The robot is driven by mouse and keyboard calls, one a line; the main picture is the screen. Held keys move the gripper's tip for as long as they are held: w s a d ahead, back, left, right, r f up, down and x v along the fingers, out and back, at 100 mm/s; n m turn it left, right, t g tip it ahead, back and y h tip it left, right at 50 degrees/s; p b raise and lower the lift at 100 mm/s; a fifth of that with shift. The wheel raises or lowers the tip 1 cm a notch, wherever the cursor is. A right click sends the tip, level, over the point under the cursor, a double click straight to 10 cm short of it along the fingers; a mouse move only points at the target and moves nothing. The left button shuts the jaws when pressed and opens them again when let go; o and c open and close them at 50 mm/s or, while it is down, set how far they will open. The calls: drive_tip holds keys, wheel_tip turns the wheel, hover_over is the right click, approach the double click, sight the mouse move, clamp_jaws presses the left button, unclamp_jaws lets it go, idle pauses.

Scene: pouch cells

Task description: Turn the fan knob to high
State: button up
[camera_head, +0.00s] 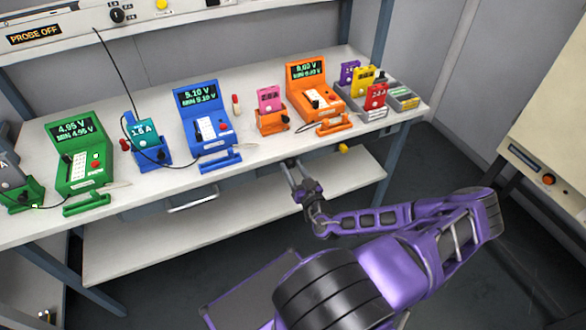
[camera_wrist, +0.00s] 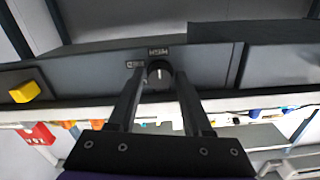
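The fan knob (camera_wrist: 159,72) is a small dark round knob with a pale mark, on the grey front panel under the bench top. Two small labels sit beside it in the wrist view, appearing upside down; the exact knob setting is hard to read. My gripper (camera_wrist: 161,82) is open, with its two dark fingers on either side of the knob in that view. I cannot tell whether the fingers touch it. In the head view my gripper (camera_head: 298,178) is in front of the bench's front edge, and the knob itself cannot be made out there.
A yellow block-like part (camera_head: 343,148) sticks out from the bench front, to the right of my gripper. The white bench top (camera_head: 150,190) carries several coloured meters and holders. A lower shelf (camera_head: 220,225) runs beneath. The floor in front is clear.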

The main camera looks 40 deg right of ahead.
drive_tip(key=shift+o, duration=1)
drive_tip(key=v, duration=1.7)
drive_tip(key=shift+s+a, duration=0.15)
